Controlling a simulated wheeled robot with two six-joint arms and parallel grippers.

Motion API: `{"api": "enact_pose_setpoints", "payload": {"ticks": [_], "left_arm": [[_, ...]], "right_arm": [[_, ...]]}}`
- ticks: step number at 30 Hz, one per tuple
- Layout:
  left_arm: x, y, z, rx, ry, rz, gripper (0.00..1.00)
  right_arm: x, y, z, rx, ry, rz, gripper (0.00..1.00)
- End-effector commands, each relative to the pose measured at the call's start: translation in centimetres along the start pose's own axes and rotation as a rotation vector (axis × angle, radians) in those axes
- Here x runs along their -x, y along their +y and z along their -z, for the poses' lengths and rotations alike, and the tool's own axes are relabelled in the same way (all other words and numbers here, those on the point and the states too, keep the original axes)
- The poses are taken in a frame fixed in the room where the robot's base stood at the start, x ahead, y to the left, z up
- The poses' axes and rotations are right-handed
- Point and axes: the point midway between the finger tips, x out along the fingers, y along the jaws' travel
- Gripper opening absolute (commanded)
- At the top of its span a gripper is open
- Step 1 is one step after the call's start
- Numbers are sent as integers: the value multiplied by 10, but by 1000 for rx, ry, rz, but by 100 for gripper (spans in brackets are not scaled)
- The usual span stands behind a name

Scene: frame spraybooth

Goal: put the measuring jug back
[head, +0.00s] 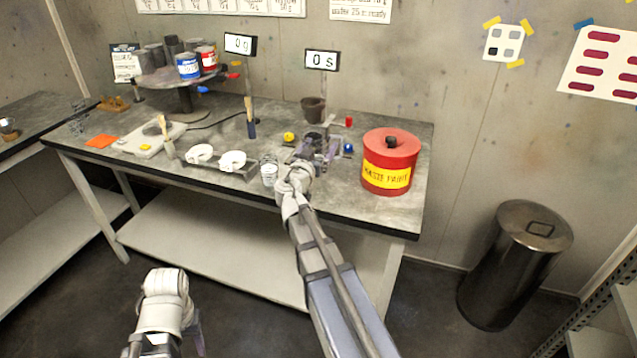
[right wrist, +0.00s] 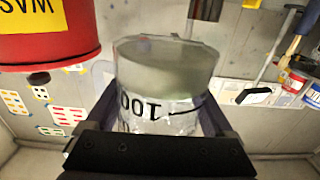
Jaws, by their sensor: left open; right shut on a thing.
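The measuring jug (right wrist: 165,75) is clear, with a dark "100" mark that shows upside down in the right wrist view. My right gripper (right wrist: 162,100) is shut on it, one finger on each side. In the head view my right gripper (head: 318,148) is over the right part of the workbench, left of the red waste can; the jug is hard to make out there. I cannot tell whether the jug touches the bench. My left gripper (head: 195,328) is open, low in front of the bench, and partly hidden by its own wrist.
The red waste paint can (head: 388,172) stands close right of my right gripper. A small cup (head: 269,175) and white rings (head: 232,160) are at the front edge. A dark pot (head: 313,108) stands behind. Displays read "0 g" (head: 240,45) and "0 s" (head: 322,60).

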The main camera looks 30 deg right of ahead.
Motion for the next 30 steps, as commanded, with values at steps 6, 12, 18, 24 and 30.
{"api": "enact_pose_setpoints", "payload": {"ticks": [6, 12, 18, 24, 30], "left_arm": [[-41, 4, 2, -1, 0, 0, 50], [-52, 5, 3, -1, 0, 0, 50], [-56, 5, 3, -1, 0, 0, 50], [-80, 8, 5, -1, 0, 0, 50], [-89, 8, 5, -1, 0, 0, 50]], "right_arm": [[0, 0, -41, 0, 0, -1, 23], [0, 0, -52, 0, 0, -1, 23], [0, 0, -56, 0, 0, -1, 23], [0, 0, -80, 0, 0, -1, 23], [0, 0, -89, 0, 0, -1, 23]]}}
